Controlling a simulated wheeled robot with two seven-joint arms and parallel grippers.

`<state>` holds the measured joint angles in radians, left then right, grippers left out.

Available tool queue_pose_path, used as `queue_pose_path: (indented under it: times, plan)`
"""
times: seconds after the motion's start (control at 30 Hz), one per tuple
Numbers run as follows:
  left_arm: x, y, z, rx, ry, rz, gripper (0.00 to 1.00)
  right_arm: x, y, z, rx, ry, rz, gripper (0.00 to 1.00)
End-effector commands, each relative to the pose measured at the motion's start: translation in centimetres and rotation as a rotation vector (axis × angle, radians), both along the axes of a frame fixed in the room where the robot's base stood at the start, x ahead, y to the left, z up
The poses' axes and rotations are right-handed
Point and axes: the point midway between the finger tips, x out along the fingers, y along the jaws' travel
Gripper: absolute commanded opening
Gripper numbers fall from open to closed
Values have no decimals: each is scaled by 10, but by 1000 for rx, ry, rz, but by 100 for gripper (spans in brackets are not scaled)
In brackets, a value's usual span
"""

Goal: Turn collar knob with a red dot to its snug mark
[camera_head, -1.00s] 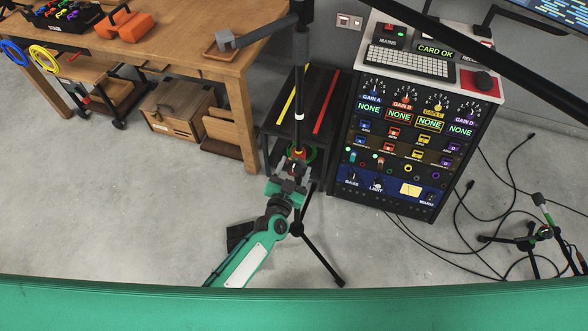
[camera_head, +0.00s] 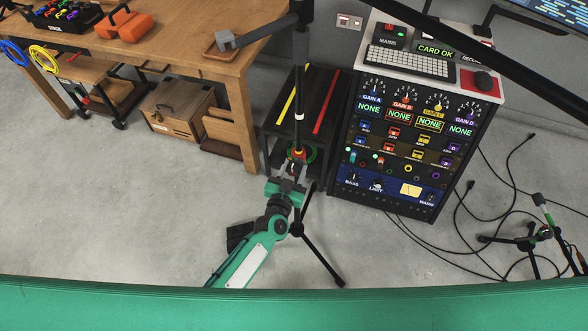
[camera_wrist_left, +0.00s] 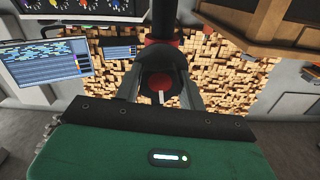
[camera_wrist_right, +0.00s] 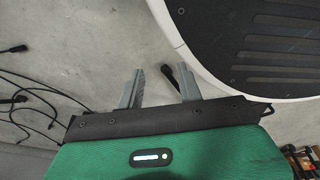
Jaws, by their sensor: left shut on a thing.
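The microphone stand's black pole (camera_head: 299,104) rises upright in the middle of the head view, with red and green bands around its collar (camera_head: 300,152). The knob (camera_wrist_left: 158,82) shows in the left wrist view as a dark round part with a red face and a white line pointing down the picture. My left gripper (camera_head: 291,172) is at the collar, shut on the knob, with one finger on each side of it. Any snug mark is too small or hidden to make out. My right gripper (camera_wrist_right: 160,84) is open and empty above the floor, outside the head view.
The stand's tripod legs (camera_head: 323,259) spread below my left gripper. A mixing rack (camera_head: 408,145) stands right of the pole and a wooden workbench (camera_head: 180,50) left.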

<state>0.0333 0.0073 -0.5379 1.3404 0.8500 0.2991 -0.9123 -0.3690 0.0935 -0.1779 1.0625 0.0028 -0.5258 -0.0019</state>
Motion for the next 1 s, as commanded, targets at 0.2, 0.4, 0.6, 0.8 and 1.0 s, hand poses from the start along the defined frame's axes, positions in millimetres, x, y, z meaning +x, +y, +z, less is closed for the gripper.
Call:
queue_pose_path:
  times: [0.2, 0.4, 0.6, 0.8, 1.0]
  plan:
    - [-1, 0, -2, -163, 55, 0, 18, 8, 2, 4, 2, -2, -2, 36]
    - [0, 1, -2, -309, 103, 1, 18, 15, 6, 9, 4, -3, -3, 36]
    - [0, 1, -2, -423, 139, 0, 18, 15, 8, 14, 6, 3, -5, 36]
    - [0, 1, -1, -489, 161, 0, 18, 18, 10, 18, 7, 3, -6, 36]
    - [0, 1, -1, -516, 170, -1, 18, 23, 10, 20, 9, -1, -7, 36]
